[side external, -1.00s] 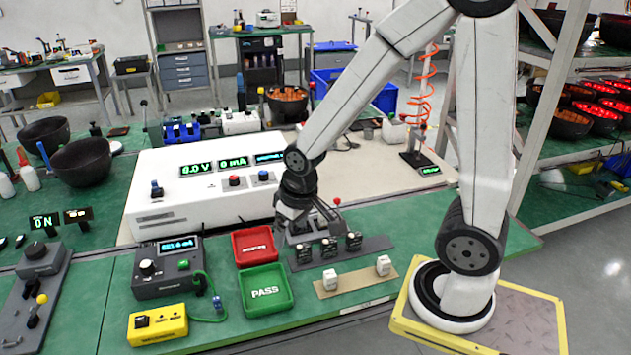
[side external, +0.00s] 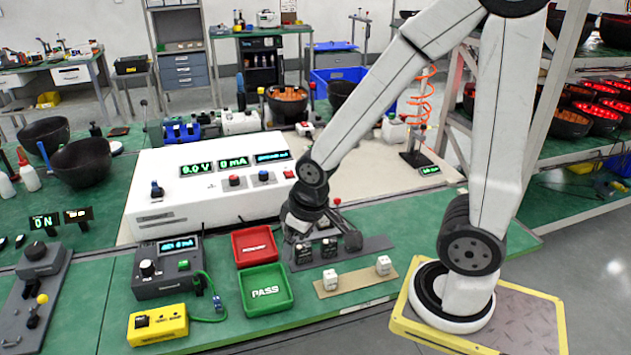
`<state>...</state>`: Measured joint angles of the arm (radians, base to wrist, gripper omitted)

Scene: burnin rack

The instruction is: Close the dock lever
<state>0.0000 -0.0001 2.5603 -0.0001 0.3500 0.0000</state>
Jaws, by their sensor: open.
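My gripper (side external: 322,236) is open and points down above the dark grey strip (side external: 372,246). A small red ball knob (side external: 337,202) shows just behind my gripper; it looks like the end of the dock lever. The lever's shaft and the dock under it are mostly hidden by my gripper. I cannot tell whether my gripper touches the lever. Two black blocks with pale tops, a left one (side external: 303,254) and a right one (side external: 329,248), are on the strip, in front of my gripper. One dark finger covers the strip's right part.
Two white cubes (side external: 330,279) (side external: 383,265) sit on a tan strip (side external: 355,280) in front. A red tray (side external: 254,262) and a green PASS tray (side external: 266,305) lie to the left. A large white instrument (side external: 200,215) stands behind them. Green bench on the right is clear.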

